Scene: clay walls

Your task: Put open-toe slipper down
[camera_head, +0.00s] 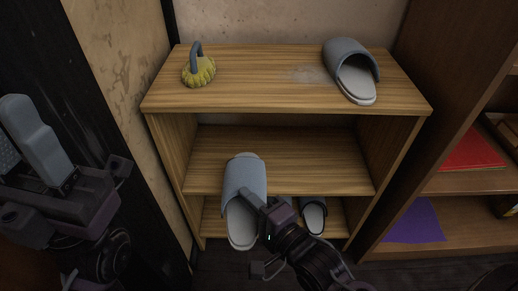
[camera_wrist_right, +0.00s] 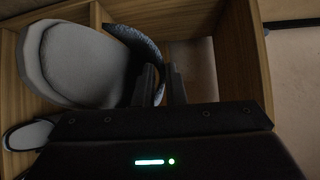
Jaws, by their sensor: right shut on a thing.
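My right gripper (camera_head: 250,200) is shut on the upper of a blue-grey slipper (camera_head: 245,175) with a pale sole. The slipper is in front of the shelf unit's middle and lower boards, heel toward me. In the right wrist view, the fingers (camera_wrist_right: 160,88) pinch the upper's rim, and the slipper's pale sole (camera_wrist_right: 75,65) shows to their left. A similar slipper (camera_head: 352,72) sits on the top board at the right. My left gripper (camera_head: 25,140) is at the left edge, away from the shelf; its jaw gap is unclear.
The wooden shelf unit (camera_head: 285,160) has a clear middle board. A yellow brush with a grey handle (camera_head: 199,70) stands on its top left. Other footwear (camera_head: 313,215) is on the bottom board, partly hidden by my arm. A dark bookcase (camera_head: 400,150) stands close on the right.

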